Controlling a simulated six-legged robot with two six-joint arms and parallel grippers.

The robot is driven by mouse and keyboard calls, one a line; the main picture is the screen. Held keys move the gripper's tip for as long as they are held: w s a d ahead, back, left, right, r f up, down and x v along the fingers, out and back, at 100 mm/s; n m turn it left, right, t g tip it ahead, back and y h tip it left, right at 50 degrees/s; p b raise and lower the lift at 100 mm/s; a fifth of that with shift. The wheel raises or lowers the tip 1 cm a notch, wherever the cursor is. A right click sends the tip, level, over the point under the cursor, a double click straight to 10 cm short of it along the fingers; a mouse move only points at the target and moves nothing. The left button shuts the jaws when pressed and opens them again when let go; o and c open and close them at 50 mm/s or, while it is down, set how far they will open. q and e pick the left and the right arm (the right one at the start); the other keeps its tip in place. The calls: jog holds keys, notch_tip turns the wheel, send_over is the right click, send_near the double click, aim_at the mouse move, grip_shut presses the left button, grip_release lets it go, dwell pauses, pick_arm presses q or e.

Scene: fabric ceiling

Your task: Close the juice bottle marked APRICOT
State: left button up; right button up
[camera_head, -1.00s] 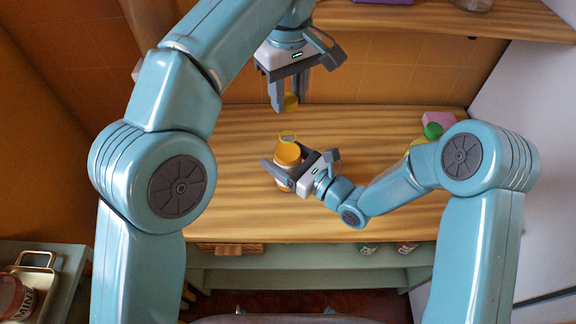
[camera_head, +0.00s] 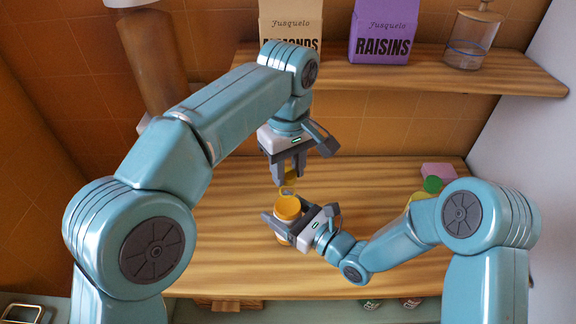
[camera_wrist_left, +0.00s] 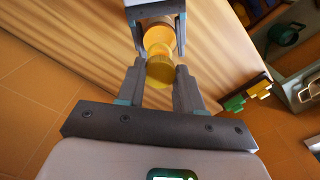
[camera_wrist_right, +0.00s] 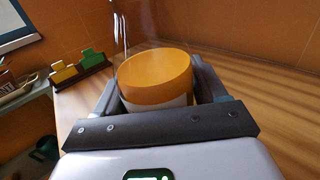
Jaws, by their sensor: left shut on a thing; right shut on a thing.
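My right gripper (camera_head: 300,222) is shut around a clear bottle with orange contents (camera_head: 287,209) and a pale band, upright over the counter. The band's writing cannot be read here. The orange contents also show between its fingers in the right wrist view (camera_wrist_right: 155,70). My left gripper (camera_head: 290,180) points down, shut on a yellow cap (camera_wrist_left: 160,73). The cap is just above the bottle's thin yellow neck ring (camera_head: 288,191). In the left wrist view the cap lines up roughly with the bottle beyond it; whether they touch cannot be told.
The upper shelf (camera_head: 400,80) holds an almonds box (camera_head: 290,22), a raisins box (camera_head: 384,30) and a glass jar (camera_head: 472,38). The counter's middle is mostly clear.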

jog(key=shift+s+f, duration=0.1)
jog(key=shift+f, duration=0.1)
pick_arm(q)
jog(key=shift+f, duration=0.95)
jog(key=shift+f, duration=0.5)
pick_arm(e)
jog(key=shift+f, duration=0.1)
